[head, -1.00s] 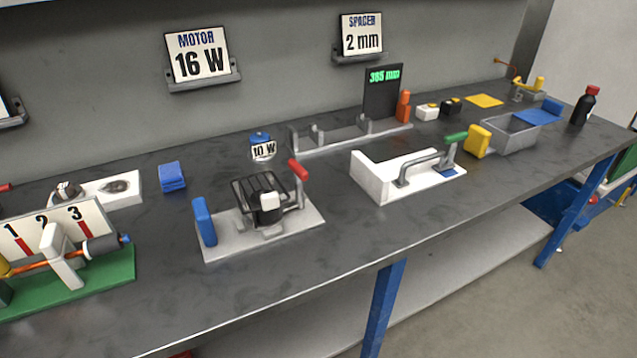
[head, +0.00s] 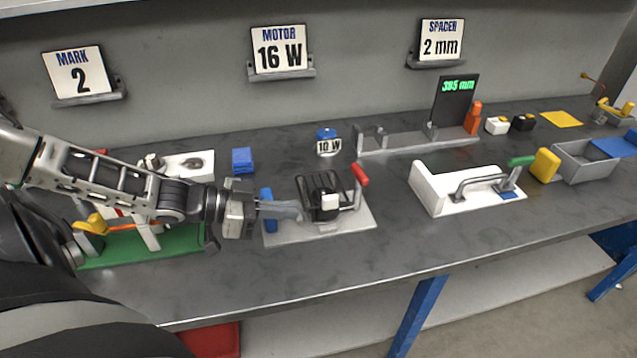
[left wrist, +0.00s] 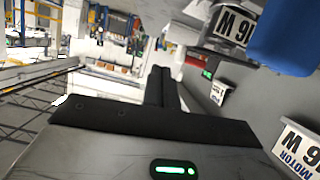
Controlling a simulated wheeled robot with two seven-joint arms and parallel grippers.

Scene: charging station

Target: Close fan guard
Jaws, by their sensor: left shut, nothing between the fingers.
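The fan fixture is a light grey plate (head: 345,228) on the bench in the head view. A black barred guard (head: 313,187) stands tilted on it, around or behind a dark motor with a white block (head: 330,201). I cannot tell its exact angle. A red-handled lever (head: 360,175) stands at the fixture's right, and a blue upright block (head: 267,196) at its left. My left gripper (head: 297,211) is shut and empty; its fingers pass in front of the blue block, close to the guard. Contact is unclear. A blue surface shows close in the left wrist view (left wrist: 287,32). My right gripper is out of view.
A white fixture with a green-handled lever (head: 521,161) stands to the right. A green base (head: 125,256) lies under my left arm. A small blue block (head: 242,160) and a 10 W part (head: 328,142) sit behind. The bench front is clear.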

